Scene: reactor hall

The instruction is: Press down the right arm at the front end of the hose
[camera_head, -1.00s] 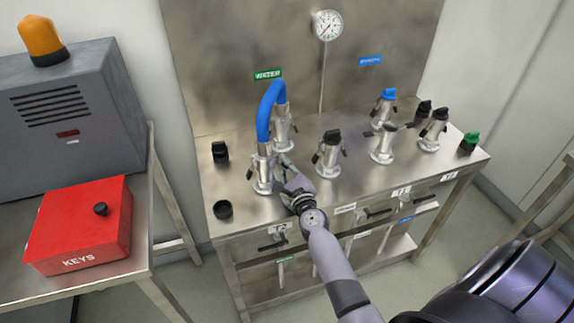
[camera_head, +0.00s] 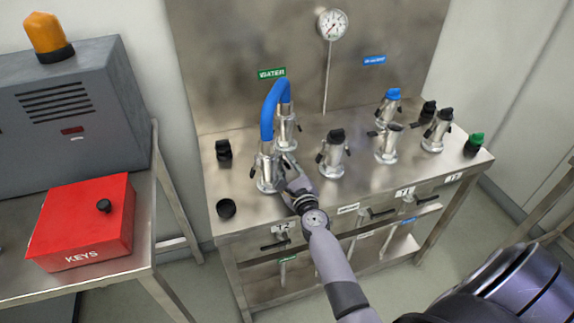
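The blue hose (camera_head: 268,112) arches between two metal couplings on the steel bench, below a green WATER label. Its front end sits in the front coupling (camera_head: 268,172); its back end is in the rear coupling (camera_head: 286,128). My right gripper (camera_head: 287,164) is at the right side of the front coupling, where that coupling's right arm is. The fingertips are small and partly hidden by the hand, so I cannot tell whether they touch the arm or are open. The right arm of the front coupling is mostly covered. My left gripper is out of view.
More couplings stand to the right, one with a black cap (camera_head: 334,152) and one with a blue cap (camera_head: 392,95). Loose black caps (camera_head: 226,208) lie on the bench's left side. A red KEYS box (camera_head: 84,222) sits on the left table. A gauge (camera_head: 332,23) is on the back panel.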

